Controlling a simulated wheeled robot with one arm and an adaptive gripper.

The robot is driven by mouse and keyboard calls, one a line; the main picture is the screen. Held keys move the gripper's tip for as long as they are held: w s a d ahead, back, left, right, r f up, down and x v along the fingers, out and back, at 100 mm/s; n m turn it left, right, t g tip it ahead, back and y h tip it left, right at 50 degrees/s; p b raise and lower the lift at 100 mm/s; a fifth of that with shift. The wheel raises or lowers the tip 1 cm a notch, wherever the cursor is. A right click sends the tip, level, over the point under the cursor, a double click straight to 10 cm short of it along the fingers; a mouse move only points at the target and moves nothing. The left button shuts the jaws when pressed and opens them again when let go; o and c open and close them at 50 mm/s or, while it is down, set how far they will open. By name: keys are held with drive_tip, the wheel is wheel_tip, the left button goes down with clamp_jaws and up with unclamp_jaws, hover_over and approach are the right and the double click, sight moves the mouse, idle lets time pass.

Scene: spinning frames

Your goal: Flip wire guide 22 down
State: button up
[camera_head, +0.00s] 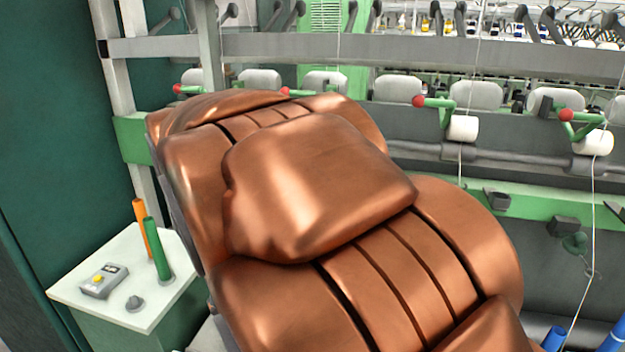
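I cannot pick out wire guide 22, as no number is legible. Green levers with red knobs stand along the spinning frame; one lever (434,102) is right of centre and another (578,124) is at the far right. White rollers sit beside them, one at the right (594,142) and one nearer the middle (462,128). Small dark grey pieces, one of them (497,199) right of centre, sit on the green rail (530,208) below. My gripper is not in view.
A white-topped stand (75,290) at the lower left holds a grey box (104,281), a green tube (157,250) and an orange tube (140,222). A dark green panel (45,120) closes the left side. Thin threads hang at the right above blue tubes (553,339).

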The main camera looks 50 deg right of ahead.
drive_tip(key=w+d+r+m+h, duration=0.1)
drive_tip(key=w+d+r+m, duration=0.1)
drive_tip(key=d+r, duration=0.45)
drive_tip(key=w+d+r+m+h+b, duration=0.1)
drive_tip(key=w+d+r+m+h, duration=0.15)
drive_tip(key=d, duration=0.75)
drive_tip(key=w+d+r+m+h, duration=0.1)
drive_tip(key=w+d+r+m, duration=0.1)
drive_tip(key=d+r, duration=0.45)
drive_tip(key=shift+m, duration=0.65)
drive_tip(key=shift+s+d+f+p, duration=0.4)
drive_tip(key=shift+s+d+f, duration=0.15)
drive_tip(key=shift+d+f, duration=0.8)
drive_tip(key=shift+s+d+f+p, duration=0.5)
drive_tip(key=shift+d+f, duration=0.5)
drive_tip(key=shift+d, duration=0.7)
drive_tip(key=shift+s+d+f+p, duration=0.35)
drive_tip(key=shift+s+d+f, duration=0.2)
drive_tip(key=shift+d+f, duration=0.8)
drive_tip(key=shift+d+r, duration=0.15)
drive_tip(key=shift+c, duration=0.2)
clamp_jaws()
